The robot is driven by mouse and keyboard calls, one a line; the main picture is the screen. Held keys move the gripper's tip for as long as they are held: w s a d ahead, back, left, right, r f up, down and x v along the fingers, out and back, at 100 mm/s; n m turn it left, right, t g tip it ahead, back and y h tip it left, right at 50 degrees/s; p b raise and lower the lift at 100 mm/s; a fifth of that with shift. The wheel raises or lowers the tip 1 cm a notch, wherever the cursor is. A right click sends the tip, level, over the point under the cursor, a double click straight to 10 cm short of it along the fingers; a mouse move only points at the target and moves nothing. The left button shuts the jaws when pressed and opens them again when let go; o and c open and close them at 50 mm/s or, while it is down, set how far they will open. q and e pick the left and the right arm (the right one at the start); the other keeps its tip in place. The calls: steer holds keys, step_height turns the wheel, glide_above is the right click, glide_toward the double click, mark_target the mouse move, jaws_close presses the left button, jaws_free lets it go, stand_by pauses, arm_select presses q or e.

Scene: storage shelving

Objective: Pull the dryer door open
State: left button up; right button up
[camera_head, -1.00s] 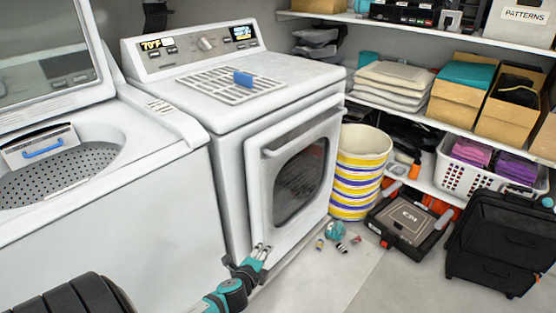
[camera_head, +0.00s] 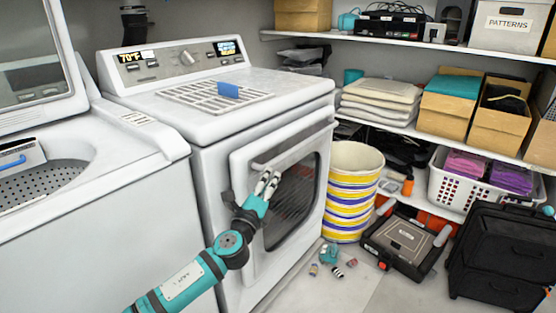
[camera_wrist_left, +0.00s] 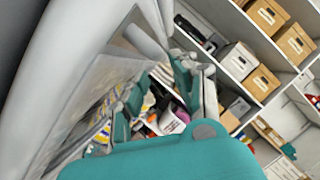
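The white dryer (camera_head: 215,150) stands in the middle of the head view. Its door (camera_head: 240,180) has a dark window (camera_head: 292,205) and looks shut. A bar handle (camera_head: 290,153) runs along the top of the door. My left gripper (camera_head: 268,182) is in front of the door, just below the left part of the handle. In the left wrist view my left gripper (camera_wrist_left: 152,90) has its fingers apart with nothing held between them. A pale, blurred dryer surface (camera_wrist_left: 85,85) fills the left of that view. Contact with the handle cannot be told. My right gripper is not in view.
A washer (camera_head: 100,215) with its lid up stands left of the dryer. A striped bin (camera_head: 350,190), a toolbox (camera_head: 405,243) and a black case (camera_head: 505,245) stand to the right. Small items (camera_head: 330,255) lie on the floor before the dryer. Shelves line the right wall.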

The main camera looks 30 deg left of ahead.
mark_target(278, 159)
arm_select(q)
steer(key=x, duration=0.9)
steer(key=shift+b, duration=0.3)
steer(key=shift+c, duration=0.3)
jaws_close()
